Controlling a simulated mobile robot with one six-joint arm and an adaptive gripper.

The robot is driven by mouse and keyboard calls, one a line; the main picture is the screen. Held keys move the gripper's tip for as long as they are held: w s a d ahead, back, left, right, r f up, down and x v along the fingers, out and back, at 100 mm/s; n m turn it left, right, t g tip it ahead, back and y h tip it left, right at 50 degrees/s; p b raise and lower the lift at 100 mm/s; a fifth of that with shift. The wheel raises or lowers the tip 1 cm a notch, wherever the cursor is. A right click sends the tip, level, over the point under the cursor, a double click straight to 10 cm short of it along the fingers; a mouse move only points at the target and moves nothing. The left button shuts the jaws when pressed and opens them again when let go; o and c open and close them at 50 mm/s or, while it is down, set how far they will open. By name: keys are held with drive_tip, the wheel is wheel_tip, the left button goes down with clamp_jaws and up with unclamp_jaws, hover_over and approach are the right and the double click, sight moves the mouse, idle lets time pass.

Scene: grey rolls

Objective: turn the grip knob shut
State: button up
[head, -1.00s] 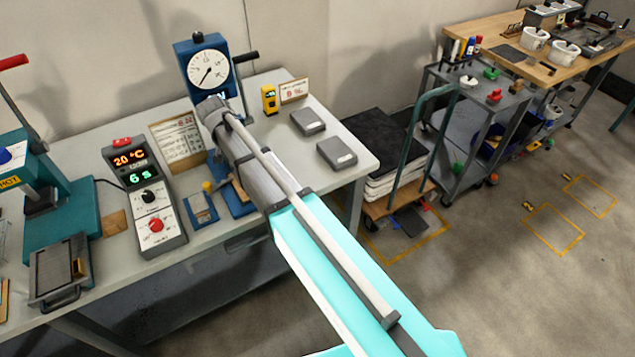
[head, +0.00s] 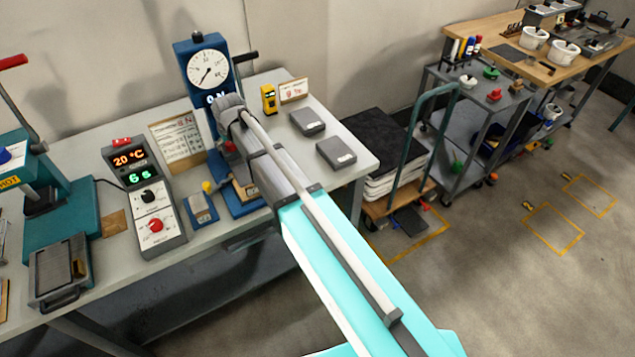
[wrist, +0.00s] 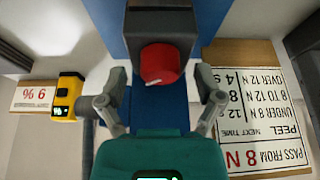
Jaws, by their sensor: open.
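The red grip knob (wrist: 160,64) sits on a grey block on the blue tester stand, in the upper middle of the wrist view. It also shows as a small red spot in the head view (head: 230,147), beside my arm. A pale line marks the knob's lower edge. My gripper (wrist: 162,74) is open and empty. Its two grey fingers stand left and right of the knob, with gaps on both sides. I cannot tell the distance in depth. In the head view my arm hides the gripper and part of the stand.
The stand's dial (head: 208,69) rises behind my arm. A yellow device (head: 268,98) stands to its right. The controller (head: 146,195) reads 20 °C and 6 s. Two grey blocks lie at the bench's right. A peel chart (wrist: 257,108) is close on the wrist view's right.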

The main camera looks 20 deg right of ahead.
drive_tip(key=shift+n+g+y, duration=0.5)
drive_tip(key=shift+n+y, duration=0.2)
drive_tip(key=shift+n, duration=1.5)
drive_tip(key=n+g, duration=0.1)
drive_tip(key=n, duration=0.2)
drive_tip(key=shift+w+n+y, duration=0.1)
drive_tip(key=shift+n+y, duration=0.2)
drive_tip(key=shift+y, duration=0.1)
drive_tip(key=shift+d+r+p, duration=0.15)
drive_tip(key=shift+r+p, duration=0.3)
drive_tip(key=p+v, duration=1.2)
drive_tip(key=v, duration=0.1)
drive_tip(key=s+d+f+m+g+h+b, duration=0.1)
drive_tip(key=s+d+f+m+b, duration=0.4)
drive_tip(key=s+d, duration=0.3)
drive_tip(key=s+d+f+m+g+h+b, duration=0.1)
drive_tip(key=s+d+f+m+h+b, duration=0.1)
drive_tip(key=s+d+f+m+b, duration=0.3)
drive_tip(key=s+d+f+m, duration=0.1)
drive_tip(key=s+d, duration=0.3)
drive_tip(key=s, duration=0.4)
drive_tip(key=shift+f, duration=0.45)
drive_tip(key=shift+d, duration=0.1)
drive_tip(key=shift+s+d+m+h, duration=0.2)
drive_tip(key=shift+s+d+m, duration=0.1)
drive_tip(key=shift+s, duration=0.25)
drive_tip(key=shift+s+d+m+h, duration=0.2)
drive_tip(key=shift+s+d, duration=0.1)
drive_tip(key=shift+s, duration=0.25)
